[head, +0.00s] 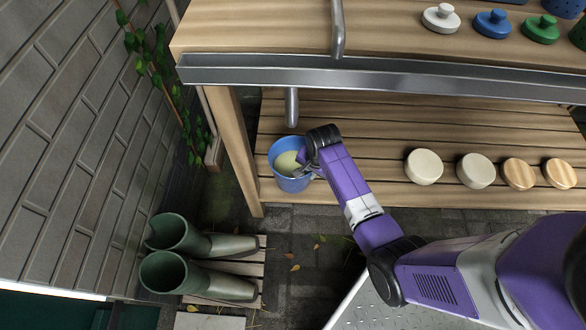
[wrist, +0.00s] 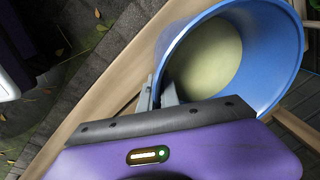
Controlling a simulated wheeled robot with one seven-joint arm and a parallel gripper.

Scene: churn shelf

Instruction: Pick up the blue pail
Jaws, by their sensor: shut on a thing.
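The blue pail (head: 291,182) is at the left end of the lower slatted shelf, close to the shelf's front leg. It has something pale yellow-green inside. In the wrist view the pail (wrist: 287,75) fills the upper right, with its open mouth facing the camera. My gripper (head: 304,166) reaches to the pail's right side in the head view. In the wrist view my gripper (wrist: 160,92) is shut on the pail's rim, at the near left part of its wall. Whether the pail's base touches the shelf is hard to tell.
A wooden leg (head: 237,150) stands left of the pail. A metal spout (head: 291,107) hangs just above it. Round pale lids (head: 424,167) sit along the shelf to the right.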

